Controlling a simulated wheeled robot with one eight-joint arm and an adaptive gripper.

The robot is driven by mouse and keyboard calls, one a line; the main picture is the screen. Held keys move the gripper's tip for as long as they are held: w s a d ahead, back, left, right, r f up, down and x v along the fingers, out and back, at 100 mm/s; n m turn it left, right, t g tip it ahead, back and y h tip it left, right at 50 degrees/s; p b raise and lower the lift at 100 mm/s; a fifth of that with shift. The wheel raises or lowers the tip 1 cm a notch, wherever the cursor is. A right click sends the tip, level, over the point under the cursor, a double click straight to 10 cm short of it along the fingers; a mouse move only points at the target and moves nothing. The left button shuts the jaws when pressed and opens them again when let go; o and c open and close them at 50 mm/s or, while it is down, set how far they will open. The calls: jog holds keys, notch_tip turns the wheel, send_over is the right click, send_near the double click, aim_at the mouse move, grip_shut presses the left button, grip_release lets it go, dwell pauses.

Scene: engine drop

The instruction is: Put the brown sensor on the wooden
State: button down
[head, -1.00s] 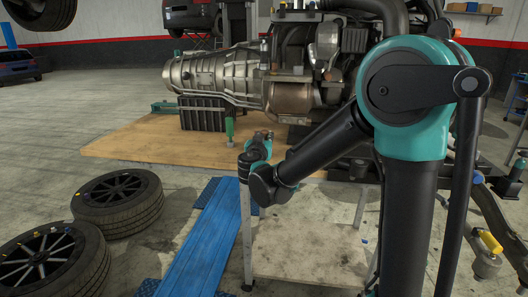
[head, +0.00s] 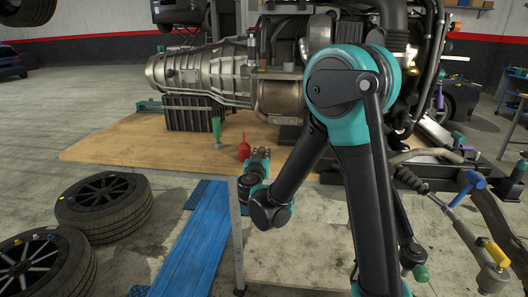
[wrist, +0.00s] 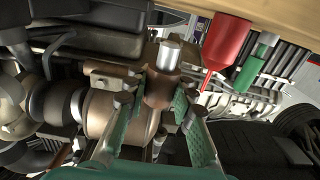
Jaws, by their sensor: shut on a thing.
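The brown sensor (wrist: 163,88), a brown body with a silver cylinder at one end, sits between the two green-padded fingers of my gripper (wrist: 162,95) in the wrist view. The fingers are shut on its brown part. In the head view my gripper (head: 262,156) is at the front edge of the wooden top (head: 120,146), to the right of the red oil can. The sensor is too small to make out clearly there. The wooden top's edge also shows along the top of the wrist view (wrist: 285,22).
A red oil can (head: 244,149) and a green-handled tool (head: 217,130) stand on the wooden top. A large engine with gearbox (head: 200,75) fills the back. Tires (head: 105,203) lie at left, beside a blue ramp (head: 190,240). The wood's left part is bare.

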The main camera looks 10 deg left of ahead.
jog(key=w, duration=0.8)
jog(key=shift+w+d, duration=0.1)
jog(key=shift+d, duration=0.05)
jog(key=shift+w+f, duration=0.2)
jog(key=shift+f, duration=1.55)
jog(key=shift+f, duration=0.15)
jog(key=c, duration=1.3)
grip_release()
